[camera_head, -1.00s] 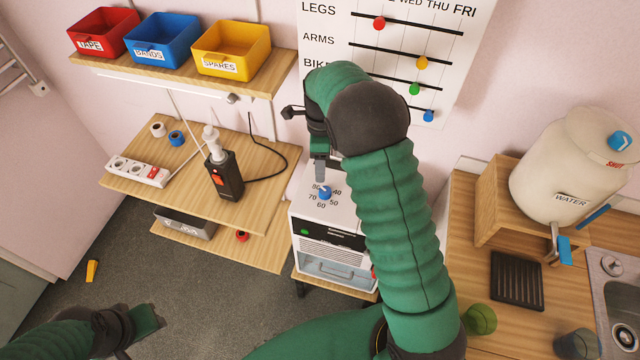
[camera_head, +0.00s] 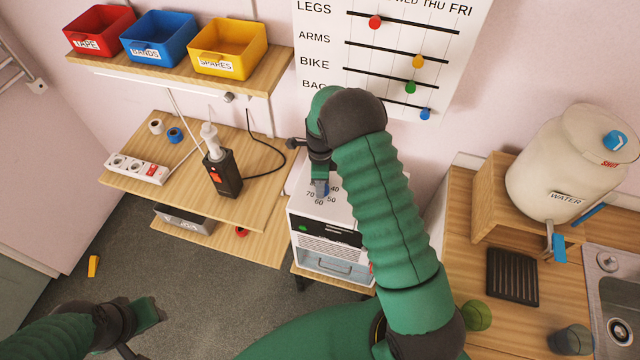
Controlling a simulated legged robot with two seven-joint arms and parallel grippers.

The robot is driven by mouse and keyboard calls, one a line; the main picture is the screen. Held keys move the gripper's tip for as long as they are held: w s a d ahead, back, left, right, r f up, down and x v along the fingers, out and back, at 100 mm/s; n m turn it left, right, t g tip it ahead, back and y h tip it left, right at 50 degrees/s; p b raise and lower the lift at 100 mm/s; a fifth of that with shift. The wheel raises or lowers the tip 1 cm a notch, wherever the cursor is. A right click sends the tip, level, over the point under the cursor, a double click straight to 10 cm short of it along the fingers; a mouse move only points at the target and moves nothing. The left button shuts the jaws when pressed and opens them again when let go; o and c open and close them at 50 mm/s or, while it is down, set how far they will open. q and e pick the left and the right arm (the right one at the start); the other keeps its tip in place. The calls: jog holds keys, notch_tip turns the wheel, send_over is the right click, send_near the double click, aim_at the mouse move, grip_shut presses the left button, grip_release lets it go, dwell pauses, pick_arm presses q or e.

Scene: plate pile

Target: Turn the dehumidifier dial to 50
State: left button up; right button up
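The white dehumidifier (camera_head: 332,267) stands on a small wooden stand below the wall chart. Its top carries a ring of printed numbers, with 40, 50, 60 and 70 readable. Its blue dial (camera_head: 323,193) is mostly covered by my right gripper (camera_head: 320,188), which points down at it. The fingertips are at the dial, but I cannot tell whether they grip it or where its pointer stands. My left gripper (camera_head: 143,330) is low at the left over the floor, away from the dehumidifier, with its fingers not clearly shown.
A wooden shelf (camera_head: 215,190) at the left holds a power strip (camera_head: 137,169) and a black device (camera_head: 222,175). Red, blue and yellow bins stand above it. At the right are a water container (camera_head: 565,160), a black rack (camera_head: 513,277), a green cup (camera_head: 477,315) and a sink.

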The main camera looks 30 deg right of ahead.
jog(key=shift+d, duration=0.25)
jog(key=shift+c, duration=1.1)
jog(key=shift+s+d, duration=0.1)
jog(key=shift+d, duration=0.05)
grip_shut()
jog(key=shift+a, duration=0.2)
pick_arm(q)
jog(key=shift+d, duration=0.15)
